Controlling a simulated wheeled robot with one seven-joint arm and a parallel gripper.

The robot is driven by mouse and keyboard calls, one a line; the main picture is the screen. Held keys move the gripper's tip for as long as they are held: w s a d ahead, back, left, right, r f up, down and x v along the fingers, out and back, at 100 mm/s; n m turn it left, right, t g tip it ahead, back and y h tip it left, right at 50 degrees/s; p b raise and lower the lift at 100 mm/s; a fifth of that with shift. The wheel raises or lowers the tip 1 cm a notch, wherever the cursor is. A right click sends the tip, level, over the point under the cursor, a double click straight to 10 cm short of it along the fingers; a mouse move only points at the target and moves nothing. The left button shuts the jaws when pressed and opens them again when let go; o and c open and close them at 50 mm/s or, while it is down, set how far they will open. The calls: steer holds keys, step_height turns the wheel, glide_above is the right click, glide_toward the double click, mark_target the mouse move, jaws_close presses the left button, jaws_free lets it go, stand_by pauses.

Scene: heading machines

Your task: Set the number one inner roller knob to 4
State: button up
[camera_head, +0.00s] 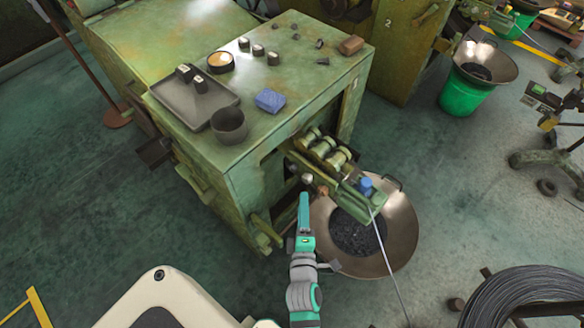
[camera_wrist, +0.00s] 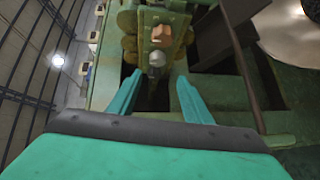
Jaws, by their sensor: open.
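The roller unit (camera_head: 322,150) juts from the front of the green machine, with several brass-coloured rollers on top. A small grey rounded knob (camera_head: 307,178) sits low on its near side. My gripper (camera_head: 304,200) is just below this knob, apart from it as far as I can tell. In the wrist view my gripper (camera_wrist: 157,88) is open and empty, with teal fingers either side of a dark gap. The grey knob (camera_wrist: 156,60) lies ahead between the fingertips, and a copper-coloured block (camera_wrist: 163,33) is just beyond it. No dial numbers are readable, so its setting cannot be told.
A wide metal pan (camera_head: 400,225) of dark pieces stands below and right of the roller unit. A wire (camera_head: 392,262) runs down over it. The machine top (camera_head: 290,85) holds a tray (camera_head: 190,100), a cup (camera_head: 229,125) and a blue block (camera_head: 270,100).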

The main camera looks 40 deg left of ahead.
mark_target(291, 170)
steer(key=w+a, duration=0.3)
steer(key=w+a+n, duration=0.1)
steer(key=w+a, duration=0.1)
steer(key=a, duration=0.2)
steer(key=w+a+n, duration=0.1)
steer(key=w+a, duration=0.2)
steer(key=a, duration=0.1)
steer(key=shift+w+a+f+y, duration=0.25)
steer(key=shift+w+y, duration=0.05)
steer(key=shift+y, duration=0.1)
steer(key=shift+w+a, duration=0.1)
steer(key=shift+w, duration=0.3)
steer(key=shift+s+a+g, duration=0.15)
steer(key=shift+s+g, duration=0.05)
steer(key=shift+g, duration=0.1)
steer(key=c, duration=1.1)
steer(key=shift+o, duration=0.2)
